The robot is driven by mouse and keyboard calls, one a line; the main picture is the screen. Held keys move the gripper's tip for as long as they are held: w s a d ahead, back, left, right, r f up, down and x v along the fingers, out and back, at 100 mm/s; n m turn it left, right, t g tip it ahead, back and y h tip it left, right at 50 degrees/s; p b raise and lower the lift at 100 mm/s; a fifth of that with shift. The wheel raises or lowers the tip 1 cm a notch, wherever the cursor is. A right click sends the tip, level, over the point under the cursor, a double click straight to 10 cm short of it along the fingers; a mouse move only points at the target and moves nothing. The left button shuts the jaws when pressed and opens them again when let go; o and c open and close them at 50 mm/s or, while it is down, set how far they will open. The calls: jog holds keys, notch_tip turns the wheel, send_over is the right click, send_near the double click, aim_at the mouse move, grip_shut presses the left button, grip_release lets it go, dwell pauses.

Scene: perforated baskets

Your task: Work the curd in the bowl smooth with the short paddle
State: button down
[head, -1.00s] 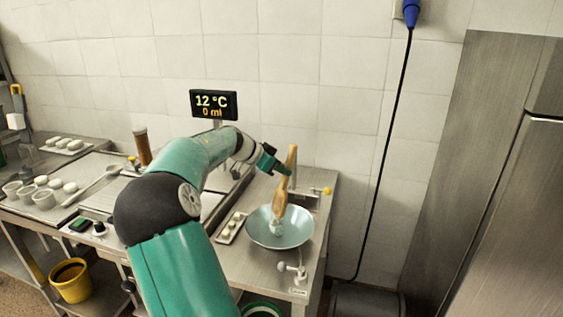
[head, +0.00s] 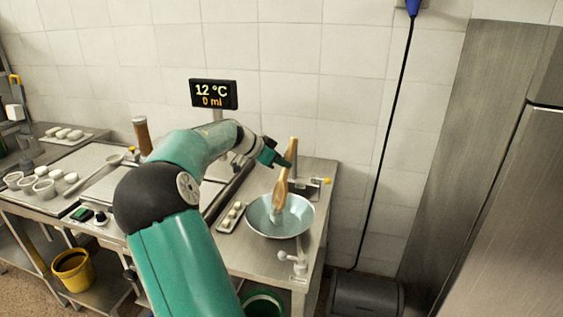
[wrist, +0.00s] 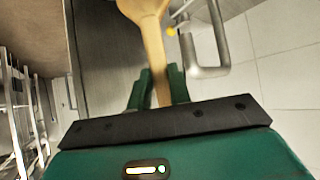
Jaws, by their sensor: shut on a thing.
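My gripper (head: 287,163) is shut on the wooden handle of the short paddle (head: 281,190). In the wrist view the handle (wrist: 156,65) runs between the two green fingers, and its wide part goes out of the top edge. The paddle stands steeply tilted, its lower end inside the wide pale blue bowl (head: 303,218). A small whitish lump, seemingly curd (head: 274,216), shows in the bowl at the paddle's lower end. I cannot tell whether it sticks to the paddle or lies on the bowl's floor.
A small tray of white pieces (head: 232,216) lies left of the bowl. A white tap-like fitting (head: 298,260) stands at the counter's front. A metal pipe (wrist: 205,70) is close to the paddle. A display (head: 213,95) reads 12 °C and 0 ml. A black cable (head: 385,150) hangs right.

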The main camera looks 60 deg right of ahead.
jog(key=shift+f, duration=0.75)
dwell(0.3)
jog(key=shift+s+a, duration=0.4)
jog(key=shift+s, duration=0.05)
jog(key=shift+w+d, duration=0.1)
jog(key=shift+w, duration=0.05)
jog(key=shift+w+d+r, duration=0.15)
jog(key=shift+w+d, duration=0.25)
jog(key=shift+w, duration=0.1)
